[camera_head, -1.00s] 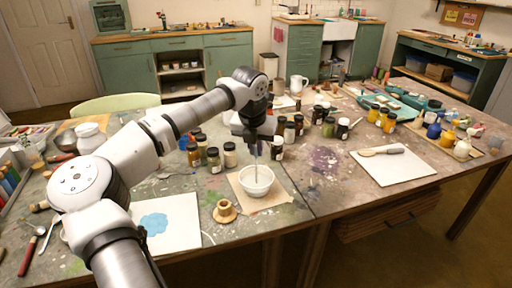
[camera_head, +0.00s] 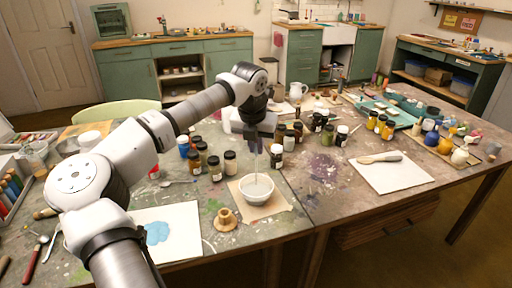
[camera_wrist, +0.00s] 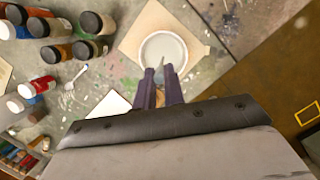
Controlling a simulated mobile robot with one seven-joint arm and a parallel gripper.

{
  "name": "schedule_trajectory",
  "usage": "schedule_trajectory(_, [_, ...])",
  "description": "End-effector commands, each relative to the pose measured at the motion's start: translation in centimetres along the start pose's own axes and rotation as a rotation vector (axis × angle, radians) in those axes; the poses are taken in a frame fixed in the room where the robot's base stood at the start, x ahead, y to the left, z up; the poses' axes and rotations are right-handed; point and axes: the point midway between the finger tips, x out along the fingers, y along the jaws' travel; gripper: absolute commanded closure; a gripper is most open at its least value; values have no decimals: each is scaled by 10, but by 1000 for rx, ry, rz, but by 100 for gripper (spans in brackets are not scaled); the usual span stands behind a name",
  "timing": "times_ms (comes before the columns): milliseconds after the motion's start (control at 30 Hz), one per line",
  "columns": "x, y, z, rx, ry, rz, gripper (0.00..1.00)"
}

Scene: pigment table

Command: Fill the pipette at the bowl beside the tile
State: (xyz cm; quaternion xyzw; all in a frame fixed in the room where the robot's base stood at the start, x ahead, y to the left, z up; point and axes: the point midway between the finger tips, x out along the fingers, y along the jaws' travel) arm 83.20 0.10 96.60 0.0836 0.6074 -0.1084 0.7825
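The white bowl (camera_head: 257,196) stands on a beige square sheet (camera_head: 284,203) near the table's front edge. It also shows in the wrist view (camera_wrist: 164,37). A white tile (camera_head: 186,220) with a blue paint patch lies to its left. My gripper (camera_head: 257,142) is above the bowl. In the wrist view its two dark fingers (camera_wrist: 160,84) are closed around a thin pale pipette (camera_wrist: 159,73). The pipette (camera_head: 255,166) hangs about upright, its lower end over or inside the bowl. I cannot tell whether it touches the bowl's contents. The pipette's upper part is hidden by the gripper.
Several paint jars (camera_head: 215,168) stand left of and behind the bowl. A small wooden stand (camera_head: 227,219) is close at its front left. The table between is mostly clear.

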Motion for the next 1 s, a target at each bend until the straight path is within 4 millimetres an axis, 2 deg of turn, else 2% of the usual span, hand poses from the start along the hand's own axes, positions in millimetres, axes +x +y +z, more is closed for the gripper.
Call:
schedule_trajectory(800, [-50, 0, 13, 0, 0, 1, 92])
schedule_trajectory(1000, [-57, 0, 14, 0, 1, 0, 92])
